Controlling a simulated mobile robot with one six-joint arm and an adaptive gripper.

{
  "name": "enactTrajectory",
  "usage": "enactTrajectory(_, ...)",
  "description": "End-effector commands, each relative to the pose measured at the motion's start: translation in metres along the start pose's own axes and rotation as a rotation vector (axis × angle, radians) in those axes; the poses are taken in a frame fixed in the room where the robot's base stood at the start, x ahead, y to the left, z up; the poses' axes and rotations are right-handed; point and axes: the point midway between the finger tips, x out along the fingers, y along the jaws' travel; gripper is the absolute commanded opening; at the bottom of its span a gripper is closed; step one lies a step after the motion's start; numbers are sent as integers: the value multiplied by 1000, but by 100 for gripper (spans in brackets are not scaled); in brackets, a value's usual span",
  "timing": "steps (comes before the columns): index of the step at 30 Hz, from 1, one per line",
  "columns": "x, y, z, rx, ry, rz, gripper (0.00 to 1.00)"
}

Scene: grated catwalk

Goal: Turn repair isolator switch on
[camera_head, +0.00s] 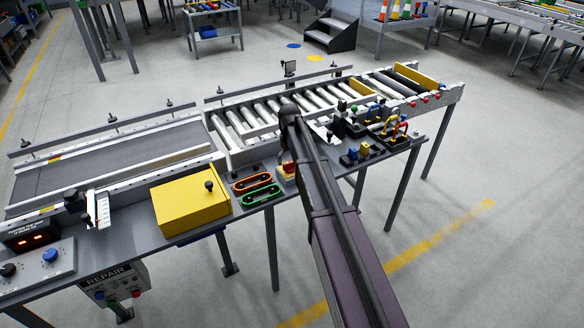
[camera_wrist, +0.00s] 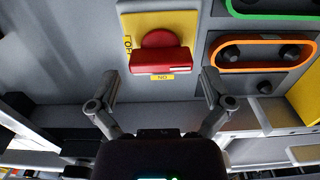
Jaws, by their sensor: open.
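The isolator switch is a red rotary handle (camera_wrist: 160,55) on a yellow plate (camera_wrist: 186,22). In the wrist view its bar lies crosswise with a white mark towards its right end. An "ON" label (camera_wrist: 162,77) sits just below the bar, and a sideways label at the plate's left edge is hard to read. My gripper (camera_wrist: 159,82) is open, its fingers spread left and right of the handle and apart from it. In the head view the red switch (camera_head: 290,168) shows partly beside my arm, which hides my gripper there.
Orange (camera_wrist: 262,52) and green (camera_wrist: 275,8) belt loops lie beside the switch. A yellow box (camera_head: 190,207) with a black knob stands farther left. Padlocks (camera_head: 396,128) and small blocks are to the right. A roller conveyor (camera_head: 250,122) runs behind. A REPAIR panel (camera_head: 112,287) hangs at the front.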

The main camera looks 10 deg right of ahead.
Motion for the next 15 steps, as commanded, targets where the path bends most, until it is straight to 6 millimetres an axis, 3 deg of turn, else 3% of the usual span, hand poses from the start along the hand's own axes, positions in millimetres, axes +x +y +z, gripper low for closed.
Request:
enactTrajectory(6,14,0,0,0,0,0,100)
enactTrajectory(15,17,-1,0,-1,0,0,100)
